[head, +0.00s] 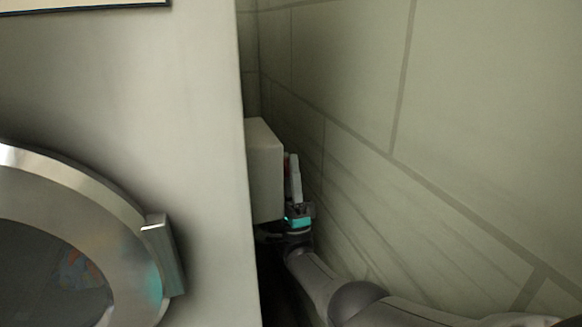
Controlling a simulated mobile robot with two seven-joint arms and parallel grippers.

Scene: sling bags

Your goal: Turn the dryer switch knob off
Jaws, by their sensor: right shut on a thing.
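A pale grey switch box (265,170) sits in the narrow gap between the dryer and the tiled wall. A small reddish part, which looks like the switch knob (287,162), shows at the box's right side, mostly hidden by my gripper. My right gripper (293,176) points upward beside the box's right side, with its fingers shut on the knob. The exact angle of the knob cannot be made out. My left gripper is not in view.
The dryer (205,120) fills the left side, its round door (92,190) closed, with a handle (163,255) at the door's right edge. The tiled wall (480,130) runs close along the right of my arm. The gap between them is narrow and dark low down.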

